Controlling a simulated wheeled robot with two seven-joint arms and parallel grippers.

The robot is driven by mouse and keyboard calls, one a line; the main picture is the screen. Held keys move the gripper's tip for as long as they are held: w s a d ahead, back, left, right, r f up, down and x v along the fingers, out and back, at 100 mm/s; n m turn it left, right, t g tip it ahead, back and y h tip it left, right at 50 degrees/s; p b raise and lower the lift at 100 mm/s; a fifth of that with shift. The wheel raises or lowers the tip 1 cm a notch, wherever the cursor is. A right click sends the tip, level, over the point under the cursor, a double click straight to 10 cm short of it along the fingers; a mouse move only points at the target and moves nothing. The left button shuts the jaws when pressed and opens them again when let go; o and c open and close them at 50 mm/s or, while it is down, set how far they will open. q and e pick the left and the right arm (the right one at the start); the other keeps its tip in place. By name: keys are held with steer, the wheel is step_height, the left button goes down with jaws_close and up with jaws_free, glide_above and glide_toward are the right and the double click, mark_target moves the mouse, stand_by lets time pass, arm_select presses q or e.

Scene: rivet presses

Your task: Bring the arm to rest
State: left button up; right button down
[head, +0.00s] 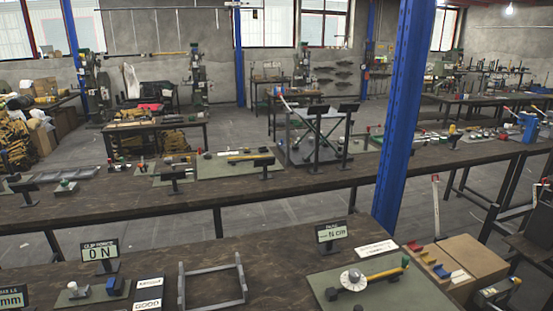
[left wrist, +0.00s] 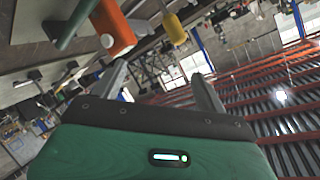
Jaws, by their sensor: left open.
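My left gripper (left wrist: 158,69) shows in the left wrist view with its two grey fingers spread apart. Nothing is between the fingers. The wrist camera's picture is tilted, with roof beams at the lower right. Neither of my grippers can be made out in the head view. My right gripper is not in view.
In the wrist view an orange cylinder (left wrist: 112,27) and a yellow handle (left wrist: 174,29) are beyond the fingers.

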arm_select(q)
steer(key=s+a+f+n+g, duration=0.25)
steer(key=s+f+g, duration=0.25)
steer(key=s+f, duration=0.3)
steer(key=s+a+f+n+g, duration=0.1)
steer(key=s+f+n+g, duration=0.35)
steer(key=s, duration=0.45)
step_height(320, 180, down, 31)
steer(key=m+g, duration=0.1)
steer(key=g, duration=0.1)
steer(key=s+a+f+g, duration=0.1)
steer(key=s+a+f, duration=0.2)
steer(key=s+f, duration=1.7)
steer(key=shift+f, duration=0.2)
